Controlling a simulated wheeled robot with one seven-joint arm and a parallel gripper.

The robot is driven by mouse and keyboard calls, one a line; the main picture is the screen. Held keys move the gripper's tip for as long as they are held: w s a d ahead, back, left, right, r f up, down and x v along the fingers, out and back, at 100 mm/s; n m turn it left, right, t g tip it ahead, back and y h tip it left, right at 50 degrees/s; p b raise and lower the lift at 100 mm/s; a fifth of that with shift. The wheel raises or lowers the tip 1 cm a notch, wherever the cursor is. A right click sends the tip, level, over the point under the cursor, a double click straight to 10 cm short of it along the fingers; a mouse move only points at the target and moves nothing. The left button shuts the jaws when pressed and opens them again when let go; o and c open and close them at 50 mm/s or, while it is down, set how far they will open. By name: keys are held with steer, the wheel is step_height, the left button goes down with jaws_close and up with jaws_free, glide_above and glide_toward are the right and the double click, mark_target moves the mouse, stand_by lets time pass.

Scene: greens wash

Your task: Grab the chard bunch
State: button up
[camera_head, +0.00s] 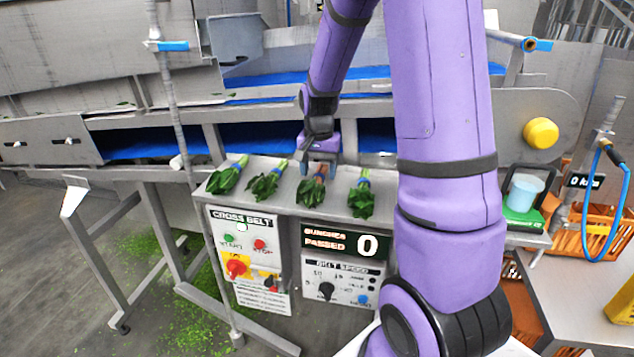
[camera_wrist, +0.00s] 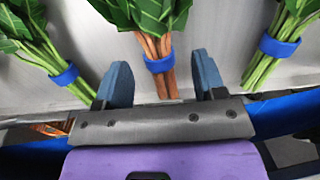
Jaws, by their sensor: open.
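The chard bunch is a bundle of green leaves with reddish-orange stems and a blue band. It lies on the steel shelf, third from the left in the head view (camera_head: 312,190). In the wrist view, the chard bunch (camera_wrist: 156,50) has its stems pointing toward my gripper (camera_wrist: 161,78), which is open with one finger on each side of the stems. The fingers look apart from the stems, and how far above them they are is hard to tell. In the head view my gripper (camera_head: 321,160) is at the stem end of the bunch.
Green-stemmed bunches lie to the left (camera_head: 266,184) and right (camera_head: 361,197) of the chard, with another at the far left (camera_head: 228,177). The shelf (camera_head: 285,203) has bare gaps between them. A blue belt (camera_head: 250,137) runs behind. A control panel (camera_head: 338,280) is below the shelf.

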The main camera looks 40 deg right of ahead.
steer(key=shift+f, duration=0.85)
steer(key=c, duration=1)
steer(key=shift+c, duration=0.2)
